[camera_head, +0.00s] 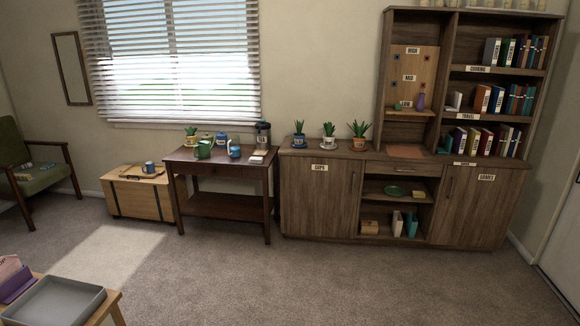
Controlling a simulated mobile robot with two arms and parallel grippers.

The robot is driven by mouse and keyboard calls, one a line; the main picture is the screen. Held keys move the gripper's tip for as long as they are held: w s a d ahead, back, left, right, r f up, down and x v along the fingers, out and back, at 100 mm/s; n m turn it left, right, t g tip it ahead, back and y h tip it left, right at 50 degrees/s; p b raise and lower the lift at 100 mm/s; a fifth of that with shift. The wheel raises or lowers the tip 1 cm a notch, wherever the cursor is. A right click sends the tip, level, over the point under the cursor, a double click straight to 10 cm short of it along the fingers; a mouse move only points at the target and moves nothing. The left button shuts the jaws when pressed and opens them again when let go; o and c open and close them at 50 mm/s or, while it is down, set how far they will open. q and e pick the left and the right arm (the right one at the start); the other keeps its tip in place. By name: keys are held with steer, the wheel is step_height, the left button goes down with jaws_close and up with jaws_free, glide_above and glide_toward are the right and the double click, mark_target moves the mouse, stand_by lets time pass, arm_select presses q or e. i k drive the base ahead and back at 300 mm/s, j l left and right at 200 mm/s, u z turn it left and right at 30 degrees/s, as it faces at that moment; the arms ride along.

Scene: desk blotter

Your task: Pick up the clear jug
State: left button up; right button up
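A tall, dark-topped vessel (263,134) stands at the back right corner of the dark wooden side table (218,169). It may be the clear jug, but it is too small to tell whether its body is see-through. A green watering can or pot (203,149), a blue pot (221,139) and a blue-and-white vessel (234,151) stand to its left on the same table. Neither of my grippers is in view.
A wooden chest (120,198) is left of the table, and a long cabinet (318,200) with potted plants is right. A grey tray (52,301) lies on a low table at front left. The carpet (260,285) before the side table is clear.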

mark_target(233, 143)
steer(key=i, duration=2.3)
